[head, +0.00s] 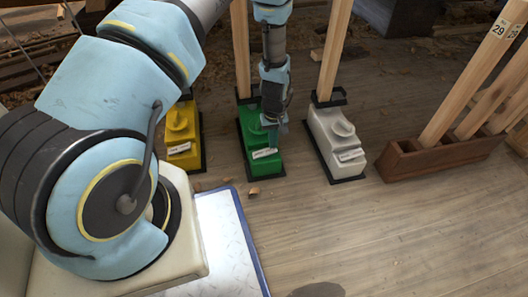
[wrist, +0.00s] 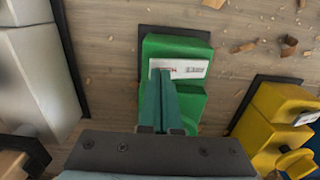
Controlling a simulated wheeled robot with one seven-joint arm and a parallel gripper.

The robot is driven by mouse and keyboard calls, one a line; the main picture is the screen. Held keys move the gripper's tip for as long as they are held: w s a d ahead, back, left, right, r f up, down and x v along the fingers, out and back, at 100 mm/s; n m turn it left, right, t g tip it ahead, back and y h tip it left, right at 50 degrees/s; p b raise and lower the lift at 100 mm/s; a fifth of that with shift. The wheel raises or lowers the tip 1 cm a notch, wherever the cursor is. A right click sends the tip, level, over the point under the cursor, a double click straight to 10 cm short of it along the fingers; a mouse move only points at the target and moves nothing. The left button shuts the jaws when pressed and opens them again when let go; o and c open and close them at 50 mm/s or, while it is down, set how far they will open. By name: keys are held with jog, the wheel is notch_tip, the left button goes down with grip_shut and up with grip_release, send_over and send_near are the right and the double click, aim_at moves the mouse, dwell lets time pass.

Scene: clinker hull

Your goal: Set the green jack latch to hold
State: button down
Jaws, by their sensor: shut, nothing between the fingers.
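The green jack (head: 247,118) stands on the floor between a yellow jack and a white jack, with a wooden post rising behind it. In the wrist view its green body (wrist: 178,46) carries a white label plate (wrist: 192,68) with small print that I cannot read. My gripper (head: 272,146) is over the front of the green jack, pointing down. Its two teal fingers (wrist: 161,76) are together with nothing between them, and overlap the label's left part in the wrist view. I cannot tell whether they touch the jack. The latch and its setting are hidden or cannot be made out.
The yellow jack (head: 184,138) stands left and the white jack (head: 335,142) right of the green one. A brown wooden rack (head: 420,162) with upright planks is farther right. A blue-edged metal plate (head: 228,240) lies in front. Wood chips are scattered on the floor.

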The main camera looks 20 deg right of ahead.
jog(key=shift+f+b, duration=0.5)
jog(key=shift+f, duration=0.5)
dwell(0.4)
jog(key=shift+r, duration=0.1)
notch_tip(320, 180, up, 7)
jog(key=p, duration=0.6)
dwell(0.6)
